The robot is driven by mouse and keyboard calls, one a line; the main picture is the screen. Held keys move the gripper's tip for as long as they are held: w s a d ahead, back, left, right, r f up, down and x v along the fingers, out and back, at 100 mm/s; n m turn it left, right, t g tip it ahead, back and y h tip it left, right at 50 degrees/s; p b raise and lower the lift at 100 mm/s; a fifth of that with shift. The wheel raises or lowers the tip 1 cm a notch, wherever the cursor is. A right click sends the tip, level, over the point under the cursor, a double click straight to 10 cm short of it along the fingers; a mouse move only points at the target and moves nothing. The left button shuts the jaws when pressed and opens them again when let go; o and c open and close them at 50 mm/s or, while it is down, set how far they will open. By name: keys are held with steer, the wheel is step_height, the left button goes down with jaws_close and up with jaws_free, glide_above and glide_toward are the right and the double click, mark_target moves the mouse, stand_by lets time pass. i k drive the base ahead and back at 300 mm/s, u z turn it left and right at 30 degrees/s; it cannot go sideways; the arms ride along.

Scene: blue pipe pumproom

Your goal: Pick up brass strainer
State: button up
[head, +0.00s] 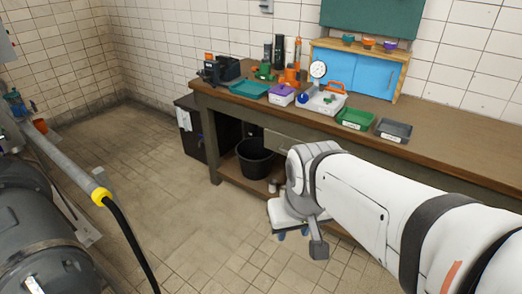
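I cannot make out a brass strainer anywhere in the head view. Several small items stand on the wooden workbench (440,156), too small to tell each one apart. My arm reaches in from the right and bends down in front of the bench. My gripper (293,233) seems to be at its low end, below the bench top and in front of it. Its fingers are small and partly hidden by my arm, so their opening is unclear. I see nothing held in it.
On the bench are a teal tray (249,88), purple bin (281,95), dial gauge (318,70), green bin (355,119), grey bin (394,130) and blue cabinet (375,75). A black bucket (254,158) stands underneath. Pipework (65,160) lies left; floor between is clear.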

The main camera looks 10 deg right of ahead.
mark_target(282, 187)
steer(key=z, duration=0.35)
steer(key=i, duration=0.9)
steer(key=z, duration=0.55)
